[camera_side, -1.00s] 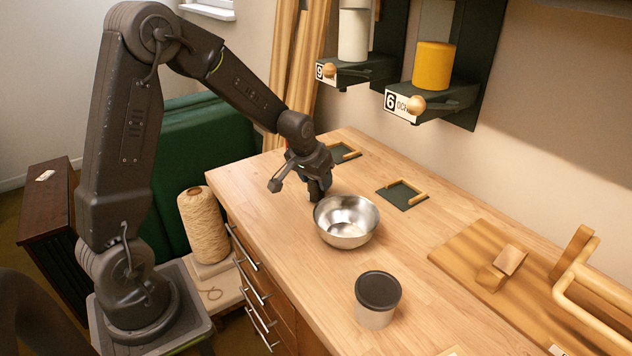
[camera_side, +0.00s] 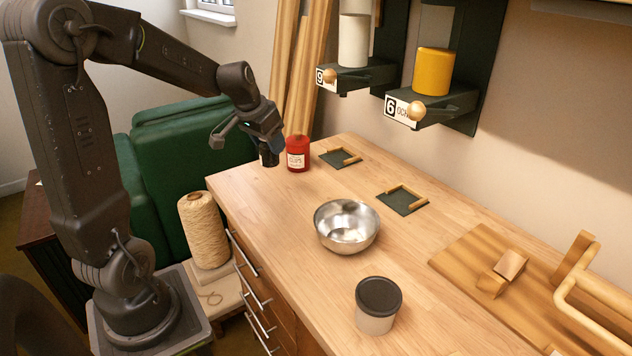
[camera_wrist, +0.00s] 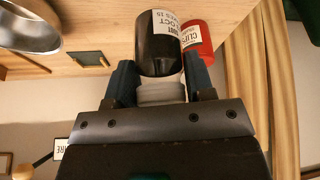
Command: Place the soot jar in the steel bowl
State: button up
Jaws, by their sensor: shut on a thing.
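My gripper (camera_wrist: 161,88) is shut on the soot jar (camera_wrist: 158,45), a black jar with a white, partly readable label and a pale ribbed end between the fingers. In the side view my gripper (camera_side: 262,143) is over the far-left part of the table, with the dark jar (camera_side: 268,157) small and partly hidden below it. I cannot tell whether the jar touches the table. The steel bowl (camera_side: 346,243) stands empty on the table, to the right of my gripper and nearer the camera. It also shows at the upper left of the wrist view (camera_wrist: 25,32).
A red jar labelled CLIPS (camera_side: 298,153) stands close beside my gripper. A grey jar with a dark lid (camera_side: 377,308) stands in front of the bowl. Dark pads with wooden edging (camera_side: 402,201) lie behind it. Shelves (camera_side: 435,108) hang on the wall. Bare wood separates gripper and bowl.

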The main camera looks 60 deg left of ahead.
jog(key=w+d+m+h, duration=0.1)
jog(key=d+m+h, duration=0.3)
jog(key=d+m, duration=0.75)
jog(key=g, duration=0.1)
send_over(347, 217)
jog(key=s+d, duration=0.4)
notch_tip(347, 217, down, 6)
jog(key=shift+m, duration=0.25)
jog(key=shift+w+f, duration=0.2)
jog(key=shift+f, duration=1.95)
jog(key=shift+f, duration=0.15)
jog(key=o, duration=1)
jog(key=shift+c, duration=0.2)
